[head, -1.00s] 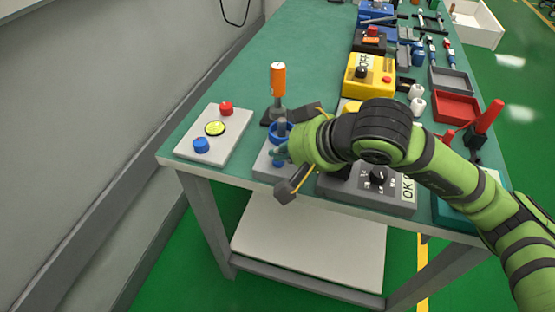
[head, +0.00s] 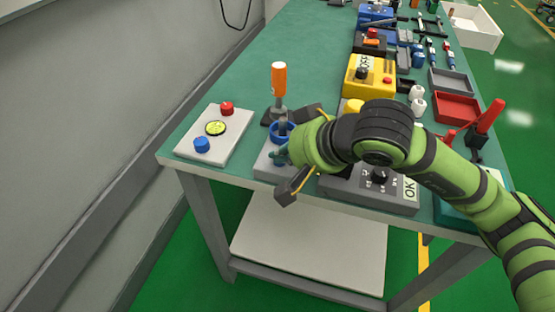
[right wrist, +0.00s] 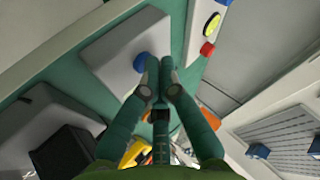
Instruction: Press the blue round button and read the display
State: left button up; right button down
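A grey box (head: 264,166) at the table's near edge carries a blue round button, seen in the right wrist view (right wrist: 141,62). My right gripper (head: 281,154) is over this box. In the right wrist view its teal fingertips (right wrist: 160,66) are together, just beside the blue button; I cannot tell whether they touch it. A white panel (head: 236,137) to the left carries another blue button (head: 202,145), a yellow-green round display (head: 215,128) and a red button (head: 227,108). The display's marks are too small to read. My left gripper is not in view.
An orange-handled tool (head: 279,80) stands upright behind the grey box. A grey box with a knob and an OK label (head: 410,189) is to the right, partly behind my arm. A yellow box marked OFF (head: 370,76) is farther back. The table's left middle is clear.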

jog(key=shift+a+f, duration=0.1)
dwell(0.7)
jog(key=shift+w+d+r, duration=0.15)
jog(key=shift+r, duration=0.25)
jog(key=shift+w+d+r, duration=0.1)
jog(key=shift+r, duration=0.25)
jog(key=shift+w+f, duration=0.1)
jog(key=shift+w, duration=0.4)
jog(key=shift+w+d+r+p, duration=0.15)
jog(key=shift+r+p, duration=0.1)
jog(key=shift+r, duration=0.15)
jog(key=shift+w+d+r+p, duration=0.15)
jog(key=shift+r+p, duration=0.1)
jog(key=shift+r, duration=0.1)
notch_tip(320, 180, up, 3)
jog(key=shift+s+a+r+p, duration=0.1)
jog(key=shift+s+p, duration=0.05)
jog(key=shift+p, duration=0.4)
